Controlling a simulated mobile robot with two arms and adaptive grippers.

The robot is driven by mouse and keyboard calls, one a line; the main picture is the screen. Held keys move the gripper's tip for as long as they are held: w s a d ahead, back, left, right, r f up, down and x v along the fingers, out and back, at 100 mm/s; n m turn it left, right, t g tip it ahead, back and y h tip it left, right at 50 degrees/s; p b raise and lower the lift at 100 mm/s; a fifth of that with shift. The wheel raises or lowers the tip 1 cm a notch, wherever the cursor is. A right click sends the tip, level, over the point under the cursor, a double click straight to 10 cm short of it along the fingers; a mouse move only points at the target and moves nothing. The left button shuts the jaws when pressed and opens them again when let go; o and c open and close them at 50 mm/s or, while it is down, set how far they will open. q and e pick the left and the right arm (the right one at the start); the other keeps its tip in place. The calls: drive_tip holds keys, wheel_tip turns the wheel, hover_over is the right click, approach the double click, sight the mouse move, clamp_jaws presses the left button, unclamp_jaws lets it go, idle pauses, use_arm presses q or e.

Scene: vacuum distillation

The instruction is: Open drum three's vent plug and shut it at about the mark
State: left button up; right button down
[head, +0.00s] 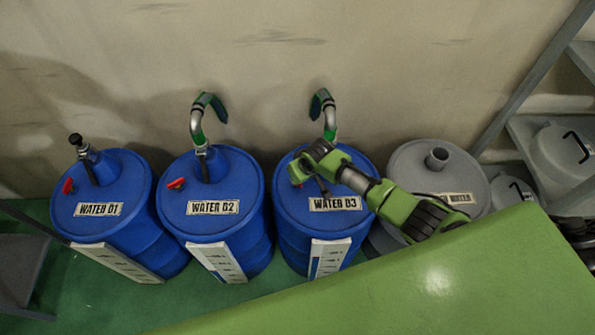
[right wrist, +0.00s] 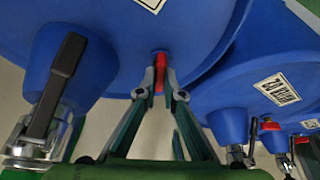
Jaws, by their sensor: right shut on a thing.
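Drum three, blue and labelled WATER D3 (head: 297,229), stands upright in the head view, with a white marked gauge strip (head: 328,258) down its front. I cannot make out a mark or reading. My right gripper (head: 301,168) reaches over its top from the right and covers the vent plug there. In the right wrist view the red vent plug (right wrist: 159,73) sits at the drum top, between the fingertips of my right gripper (right wrist: 160,90), which are shut on it. My left gripper is not in view.
Drums WATER D2 (head: 228,188) and WATER D1 (head: 123,180) stand to the left, with red plugs. A curved green-banded pipe (head: 329,108) rises behind drum three. A grey drum (head: 408,168) stands close on the right. A green surface (head: 430,280) fills the lower right.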

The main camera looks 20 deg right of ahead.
drive_tip(key=m+h+p, duration=0.1)
drive_tip(key=m, duration=0.1)
drive_tip(key=shift+a+m, duration=0.2)
drive_tip(key=shift+m, duration=0.2)
drive_tip(key=shift+m+h+p, duration=0.55)
drive_tip(key=shift+m+h, duration=0.15)
drive_tip(key=shift+m, duration=0.8)
drive_tip(key=c, duration=2.2)
unclamp_jaws()
drive_tip(key=shift+o, duration=0.2)
drive_tip(key=v, duration=1.2)
